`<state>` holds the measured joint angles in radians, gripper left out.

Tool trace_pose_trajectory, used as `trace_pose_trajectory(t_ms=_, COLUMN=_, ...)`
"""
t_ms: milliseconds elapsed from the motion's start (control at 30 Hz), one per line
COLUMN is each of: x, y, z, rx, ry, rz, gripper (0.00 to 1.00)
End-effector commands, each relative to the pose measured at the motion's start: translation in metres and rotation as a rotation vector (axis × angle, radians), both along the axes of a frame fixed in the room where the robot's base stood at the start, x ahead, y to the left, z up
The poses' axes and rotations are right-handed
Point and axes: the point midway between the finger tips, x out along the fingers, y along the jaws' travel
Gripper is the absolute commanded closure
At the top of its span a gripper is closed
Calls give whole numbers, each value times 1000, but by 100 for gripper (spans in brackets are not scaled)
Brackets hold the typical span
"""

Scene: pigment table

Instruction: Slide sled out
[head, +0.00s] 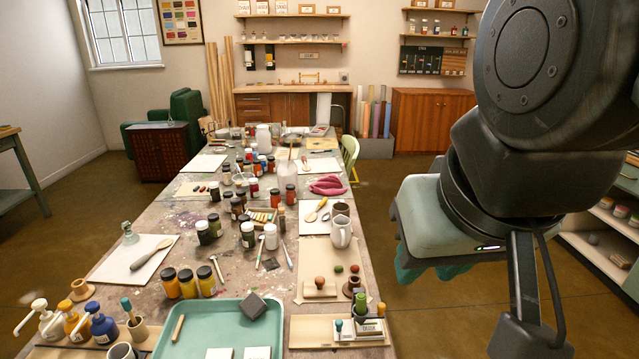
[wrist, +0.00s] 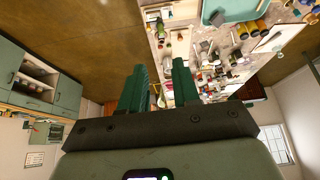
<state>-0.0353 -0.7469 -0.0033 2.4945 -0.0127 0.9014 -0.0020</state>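I cannot tell for sure which thing is the sled. A wooden board (head: 305,331) at the table's near right corner carries a low block with a black-marked white label (head: 369,327), a green-topped piece and a blue-handled stamp (head: 339,326). My gripper (head: 424,268) hangs beyond the table's right edge, above the floor and apart from everything. In the wrist view its two green fingers (wrist: 161,68) stand apart with nothing between them.
A teal tray (head: 170,345) with white blocks lies left of the board. A wooden sheet (head: 318,255) with stamps lies behind it. Jars, brushes and pump bottles crowd the table (head: 235,275). Open floor (head: 400,320) lies right of the table; shelves (head: 605,238) stand far right.

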Motion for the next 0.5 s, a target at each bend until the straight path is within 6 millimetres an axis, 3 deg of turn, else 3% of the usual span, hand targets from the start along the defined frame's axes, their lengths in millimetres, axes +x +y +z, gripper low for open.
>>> trace_pose_trajectory(t_ms=167, x=0, y=0, z=0, rx=0, ry=0, rz=0, gripper=69)
trace_pose_trajectory(t_ms=300, x=4, y=0, z=1, rx=-5, ry=10, rz=6, gripper=54)
trace_pose_trajectory(t_ms=367, x=12, y=1, z=2, rx=-14, ry=30, rz=20, gripper=54)
trace_pose_trajectory(t_ms=500, x=48, y=4, z=5, rx=-55, ry=113, rz=77, gripper=54)
